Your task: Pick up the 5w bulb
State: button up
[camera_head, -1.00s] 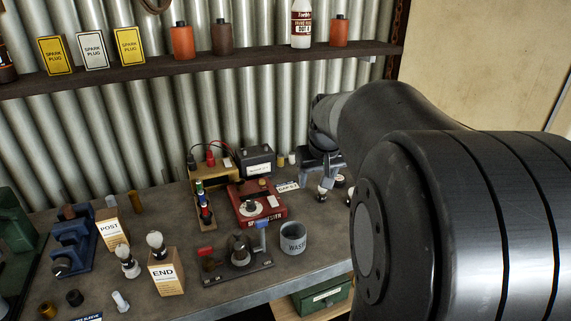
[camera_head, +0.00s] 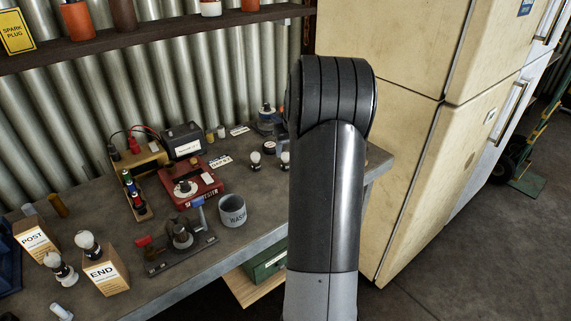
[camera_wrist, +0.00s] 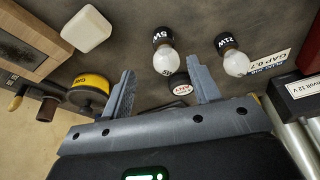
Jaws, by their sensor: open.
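In the wrist view the 5w bulb (camera_wrist: 165,58) has a round white glass and a black cap marked 5W. It lies just past the gap between my fingertips. My gripper (camera_wrist: 160,70) is open and empty, its two grey-blue fingers either side of the bulb's line. A similar bulb marked 21W (camera_wrist: 234,58) lies to the right, outside the right finger. In the head view the 5w bulb (camera_head: 285,160) shows at the edge of my arm, partly hidden. The 21W bulb (camera_head: 255,160) is left of it. My arm hides most of my gripper there.
A dark round tin (camera_wrist: 180,85) lies close behind the 5w bulb, between the fingers. A yellow-labelled tin (camera_wrist: 90,90) is beside the left finger, and a white block (camera_wrist: 87,28) is farther left. A GAP 0.7 card (camera_wrist: 268,62) lies right. The grey waste cup (camera_head: 232,210) stands near the bench edge.

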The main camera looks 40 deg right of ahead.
aim_at(286, 154)
jog(key=shift+a+x, duration=0.2)
jog(key=shift+x, duration=1.35)
jog(key=shift+a+x, duration=0.15)
jog(key=shift+x, duration=1.4)
jog(key=shift+w, duration=0.15)
jog(key=shift+c, duration=0.4)
jog(key=c, duration=1)
jog(key=shift+r, duration=0.15)
